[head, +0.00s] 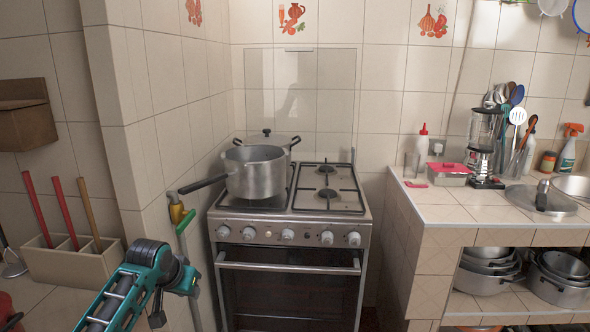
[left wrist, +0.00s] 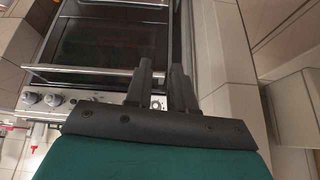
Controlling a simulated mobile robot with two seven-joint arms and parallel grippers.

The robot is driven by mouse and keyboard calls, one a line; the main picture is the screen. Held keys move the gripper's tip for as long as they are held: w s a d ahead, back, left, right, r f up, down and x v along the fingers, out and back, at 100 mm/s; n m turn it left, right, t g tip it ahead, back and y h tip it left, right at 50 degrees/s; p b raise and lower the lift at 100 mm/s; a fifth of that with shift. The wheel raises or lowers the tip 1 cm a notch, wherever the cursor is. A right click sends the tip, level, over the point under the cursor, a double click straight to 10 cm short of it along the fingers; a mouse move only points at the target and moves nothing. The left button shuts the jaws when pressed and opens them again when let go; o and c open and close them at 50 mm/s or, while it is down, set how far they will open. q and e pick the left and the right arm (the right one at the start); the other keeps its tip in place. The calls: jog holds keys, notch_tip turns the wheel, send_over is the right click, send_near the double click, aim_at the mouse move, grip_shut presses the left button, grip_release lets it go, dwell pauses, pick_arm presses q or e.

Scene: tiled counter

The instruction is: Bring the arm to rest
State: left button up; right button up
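My left arm (head: 140,285) reaches in from the bottom left in the head view, in front of the wall to the left of the stove. Its elbow-like bend shows there, but its fingers cannot be made out. In the left wrist view my left gripper (left wrist: 161,68) has its two dark fingers apart with nothing between them. It points toward the stove front, with the oven door (left wrist: 110,40) and its handle beyond the fingers; the view is tilted. My right gripper is in neither view.
The stove (head: 288,220) carries a pot (head: 256,175) with its handle pointing left, and a lidded pot (head: 268,138) behind. A tiled counter (head: 450,215) with a blender (head: 485,145) stands right. A box with red-handled tools (head: 72,265) is left. A green-handled stick (head: 186,222) leans beside the stove.

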pick_arm(q)
jog(key=s+d+f+t+h, duration=0.15)
jog(key=s+d+f, duration=0.25)
jog(key=s+f, duration=0.95)
jog(key=s+d+t, duration=0.2)
jog(key=s+t, duration=0.1)
jog(key=s, duration=1.5)
jog(key=shift+d+r+m, duration=0.15)
jog(key=shift+d+m, duration=0.15)
jog(key=shift+d, duration=0.05)
